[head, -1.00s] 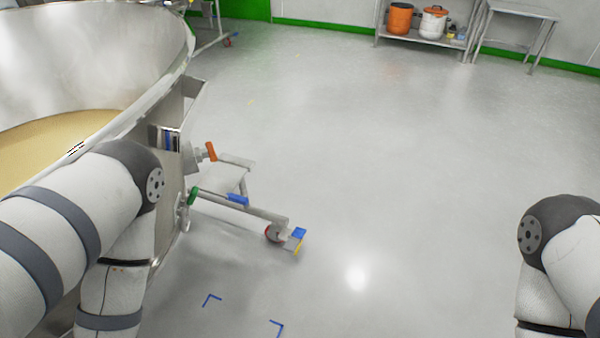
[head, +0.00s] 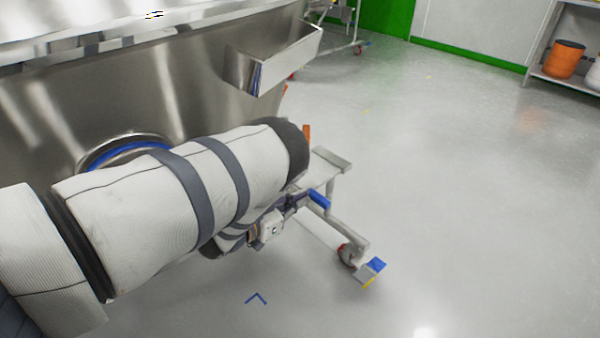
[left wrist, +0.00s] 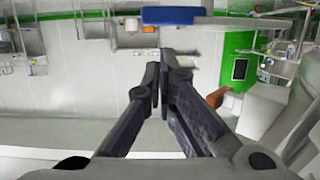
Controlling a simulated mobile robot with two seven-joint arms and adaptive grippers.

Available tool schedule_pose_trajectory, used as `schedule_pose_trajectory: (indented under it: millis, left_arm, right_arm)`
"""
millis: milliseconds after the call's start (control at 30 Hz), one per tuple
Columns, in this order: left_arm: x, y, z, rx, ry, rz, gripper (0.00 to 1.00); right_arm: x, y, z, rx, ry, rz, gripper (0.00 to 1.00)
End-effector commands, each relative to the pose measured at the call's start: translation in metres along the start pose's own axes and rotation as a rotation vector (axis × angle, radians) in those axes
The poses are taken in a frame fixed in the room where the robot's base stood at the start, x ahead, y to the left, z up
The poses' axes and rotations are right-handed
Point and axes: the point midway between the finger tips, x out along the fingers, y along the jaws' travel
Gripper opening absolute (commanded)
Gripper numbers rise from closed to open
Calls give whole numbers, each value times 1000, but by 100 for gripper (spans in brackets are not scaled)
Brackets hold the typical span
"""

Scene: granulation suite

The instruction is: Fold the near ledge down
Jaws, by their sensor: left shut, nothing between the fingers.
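I cannot tell for certain which part is the near ledge. A small blue flap (head: 376,265) with a yellow edge sits beside the red caster at the low end of the vessel's grey leg, and looks tilted. Higher on that leg is a blue sleeve (head: 319,199). My left gripper (head: 294,202) is low by the leg, close to the sleeve and partly hidden by my forearm. In the left wrist view its dark fingers (left wrist: 160,76) meet at the tips, empty. A blue bar (left wrist: 173,15) lies beyond them there. My right gripper is not in view.
The big steel vessel (head: 190,85) fills the upper left, with a document pocket (head: 275,58) on its side. A grey beam (head: 330,162) sticks out beyond the leg. The floor to the right is clear. A shelf with an orange bucket (head: 563,59) stands far right.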

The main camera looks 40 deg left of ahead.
Motion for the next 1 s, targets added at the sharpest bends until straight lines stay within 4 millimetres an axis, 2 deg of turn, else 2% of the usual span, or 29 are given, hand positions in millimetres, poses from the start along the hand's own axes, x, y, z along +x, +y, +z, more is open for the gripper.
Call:
schedule_pose_trajectory:
  millis: [33,200,333,467,800,1000]
  left_arm:
    - [11,1,3,0,-1,3,0]
    - [43,0,4,0,-2,0,0]
    - [58,0,4,0,-5,-1,0]
    - [65,0,3,-1,-5,-2,0]
    - [66,0,2,-1,-4,-3,0]
    - [74,-1,11,-1,29,-4,0]
  right_arm:
    - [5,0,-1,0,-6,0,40]
    - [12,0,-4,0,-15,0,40]
    - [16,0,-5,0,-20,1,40]
    - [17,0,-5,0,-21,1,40]
    - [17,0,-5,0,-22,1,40]
    - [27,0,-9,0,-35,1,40]
